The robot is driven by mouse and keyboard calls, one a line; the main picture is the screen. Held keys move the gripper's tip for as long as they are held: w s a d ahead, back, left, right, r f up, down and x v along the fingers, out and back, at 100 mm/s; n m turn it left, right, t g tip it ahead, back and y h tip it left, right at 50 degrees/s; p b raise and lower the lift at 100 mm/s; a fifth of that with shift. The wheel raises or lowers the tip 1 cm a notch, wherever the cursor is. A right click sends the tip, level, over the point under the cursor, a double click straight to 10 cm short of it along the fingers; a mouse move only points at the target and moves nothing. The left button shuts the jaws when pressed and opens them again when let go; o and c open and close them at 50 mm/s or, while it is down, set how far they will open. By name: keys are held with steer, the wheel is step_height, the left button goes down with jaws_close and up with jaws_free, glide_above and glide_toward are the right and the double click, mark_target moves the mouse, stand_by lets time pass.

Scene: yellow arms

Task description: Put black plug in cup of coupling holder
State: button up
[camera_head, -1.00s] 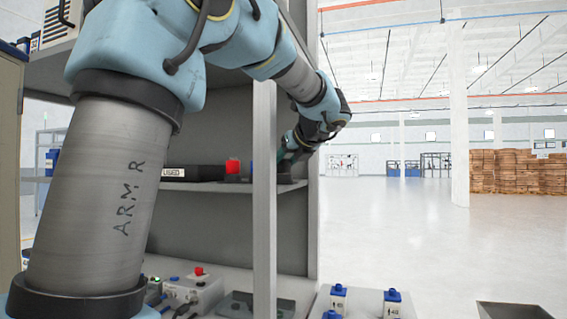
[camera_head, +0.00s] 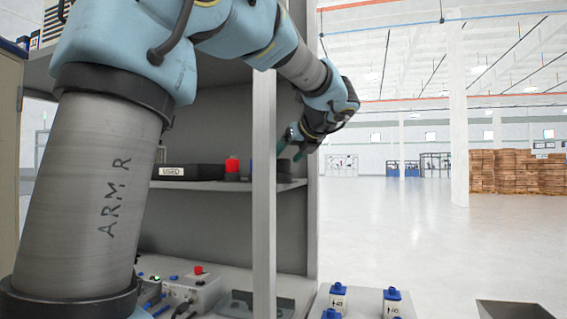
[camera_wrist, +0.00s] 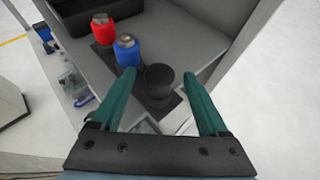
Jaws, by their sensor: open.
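The black plug (camera_wrist: 159,76) appears as a dark round piece at the near end of a row in the wrist view. It stands upright on the dark coupling holder (camera_wrist: 165,104), where its cup would be; black on black hides how deep it sits. A blue plug (camera_wrist: 126,52) and a red plug (camera_wrist: 103,28) stand beside it in the same row. My gripper (camera_wrist: 158,75) is open, with one green finger on either side of the black plug in the picture and a gap to each. In the head view my gripper (camera_head: 291,146) is just above the shelf, partly behind a post.
The holder is on a grey shelf (camera_wrist: 205,40); its edge is close to the right finger. A black tray marked USED (camera_head: 188,171) lies left of the red plug (camera_head: 232,165). An upright grey post (camera_head: 264,200) stands in front.

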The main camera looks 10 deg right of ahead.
steer(key=v, duration=0.9)
steer(key=shift+b, duration=0.45)
steer(key=shift+s, duration=0.15)
